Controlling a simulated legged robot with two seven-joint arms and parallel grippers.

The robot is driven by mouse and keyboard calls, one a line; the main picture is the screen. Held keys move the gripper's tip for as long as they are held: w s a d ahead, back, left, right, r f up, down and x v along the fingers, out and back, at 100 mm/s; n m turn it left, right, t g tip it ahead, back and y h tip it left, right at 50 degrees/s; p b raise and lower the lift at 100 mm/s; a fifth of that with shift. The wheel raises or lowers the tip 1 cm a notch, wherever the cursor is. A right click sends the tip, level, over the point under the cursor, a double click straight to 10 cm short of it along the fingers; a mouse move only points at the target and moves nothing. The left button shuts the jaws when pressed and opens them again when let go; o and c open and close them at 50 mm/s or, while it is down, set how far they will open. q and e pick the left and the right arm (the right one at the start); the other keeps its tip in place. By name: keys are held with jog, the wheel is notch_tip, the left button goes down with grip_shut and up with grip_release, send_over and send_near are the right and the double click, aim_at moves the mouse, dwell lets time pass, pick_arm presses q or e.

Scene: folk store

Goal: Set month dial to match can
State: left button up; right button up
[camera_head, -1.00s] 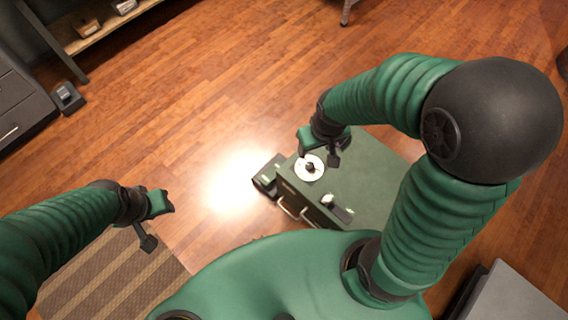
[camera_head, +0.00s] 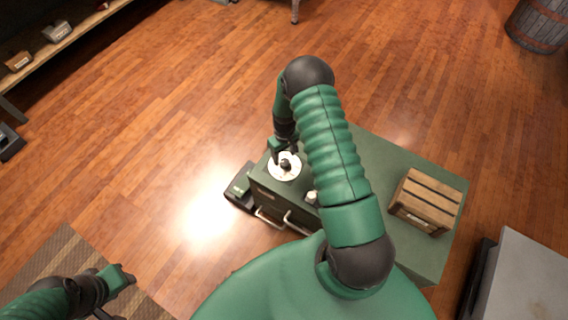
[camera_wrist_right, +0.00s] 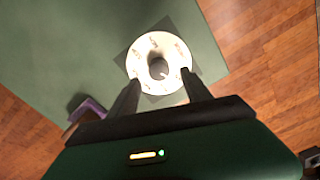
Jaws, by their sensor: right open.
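The month dial (camera_head: 275,174) is a white disc with a dark round knob (camera_head: 285,165) in its middle, on the green cabinet top. In the right wrist view the dial (camera_wrist_right: 144,47) carries faint markings too blurred to read. My right gripper (camera_head: 284,160) is open over the dial. In the wrist view its two fingers point at the near side of the dial, apart from each other, with the knob (camera_wrist_right: 158,68) just ahead between them. My left gripper (camera_head: 118,294) is open and empty at the bottom left, away from the cabinet. I cannot identify a can.
The green cabinet (camera_head: 385,160) also bears a wooden crate (camera_head: 427,201) at right and a small pale object (camera_head: 311,197), partly hidden by my right arm. A black tray-like thing (camera_head: 239,188) adjoins its left side. A grey box (camera_head: 520,280) stands at lower right.

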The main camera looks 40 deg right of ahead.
aim_at(285, 162)
jog(key=f, duration=0.3)
jog(key=f+b, duration=0.1)
jog(key=f, duration=0.1)
jog(key=shift+d, duration=0.25)
jog(key=shift+a+r, duration=0.1)
jog(key=shift+a, duration=0.1)
jog(key=shift+c, duration=0.4)
jog(key=shift+d, duration=0.1)
grip_shut()
